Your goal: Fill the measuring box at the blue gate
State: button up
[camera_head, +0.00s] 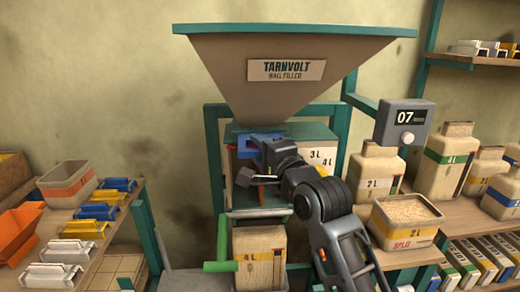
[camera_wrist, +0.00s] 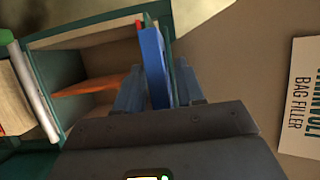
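The hopper (camera_head: 295,65), labelled TARNVOLT BAG FILLER, narrows down to a blue gate (camera_head: 248,146) at its outlet. In the wrist view the blue gate piece (camera_wrist: 155,65) is upright and edge-on between the two fingers of my gripper (camera_wrist: 160,92). In the head view my gripper (camera_head: 262,160) is at the gate, partly hidden by its own wrist. I cannot tell whether both fingers touch the blue piece. A box marked 4 L (camera_head: 259,268) stands low in the green frame. A box marked 3 L (camera_head: 322,157) is behind my wrist. I cannot see inside either box.
A display reading 07 (camera_head: 403,122) is right of the frame. A grain-filled container marked SPLIT 2 L (camera_head: 405,235) and several bags stand on the right shelf. A green handle (camera_head: 220,267) sticks out low at left. The left shelf holds bins (camera_head: 68,192) and blue, yellow and white pieces.

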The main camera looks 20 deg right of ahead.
grip_shut()
jog(key=shift+s, duration=0.1)
dwell(0.3)
